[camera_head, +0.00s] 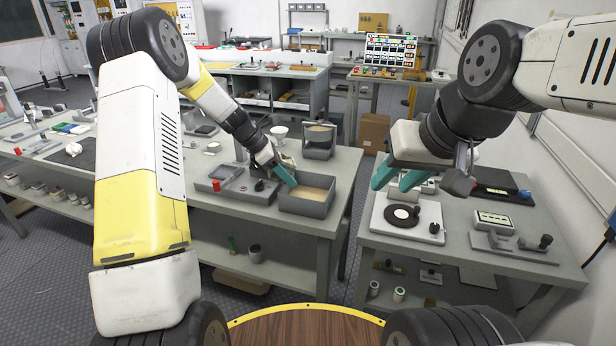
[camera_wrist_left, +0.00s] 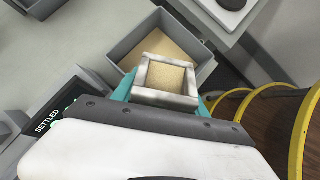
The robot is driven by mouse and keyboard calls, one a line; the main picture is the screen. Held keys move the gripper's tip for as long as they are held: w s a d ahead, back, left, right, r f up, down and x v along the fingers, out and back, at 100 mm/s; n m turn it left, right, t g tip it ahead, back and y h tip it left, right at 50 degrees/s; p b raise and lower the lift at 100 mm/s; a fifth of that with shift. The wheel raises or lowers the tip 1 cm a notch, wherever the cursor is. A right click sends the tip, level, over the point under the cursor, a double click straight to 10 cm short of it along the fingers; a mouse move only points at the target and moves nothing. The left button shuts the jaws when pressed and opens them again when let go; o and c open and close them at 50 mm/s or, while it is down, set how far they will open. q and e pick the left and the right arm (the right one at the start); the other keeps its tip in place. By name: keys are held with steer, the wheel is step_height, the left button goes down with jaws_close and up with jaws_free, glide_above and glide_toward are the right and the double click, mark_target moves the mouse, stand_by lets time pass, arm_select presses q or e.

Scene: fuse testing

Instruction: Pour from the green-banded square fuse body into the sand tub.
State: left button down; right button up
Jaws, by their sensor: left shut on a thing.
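The sand tub (camera_head: 306,207) is a grey open box with tan sand, at the right end of the middle bench. It also shows in the left wrist view (camera_wrist_left: 128,52). My left gripper (camera_head: 285,175) is at the tub's back left edge. In the left wrist view its teal fingers are shut on the square fuse body (camera_wrist_left: 166,99), a pale square-rimmed piece with sand inside its open end. The fuse body overlaps the tub there; no green band is visible. My right gripper (camera_head: 399,180) is open and empty above the right bench.
A white plate with a black disc (camera_head: 405,216) and a small meter (camera_head: 494,221) are on the right bench. A gap separates the two benches.

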arm_select(q)
steer(key=shift+w+d+r+y, duration=0.1)
steer(key=shift+d+r+y, duration=0.05)
steer(key=shift+d+y, duration=0.2)
stand_by(1.1)
steer(key=shift+r+y, duration=0.15)
steer(key=shift+y, duration=0.5)
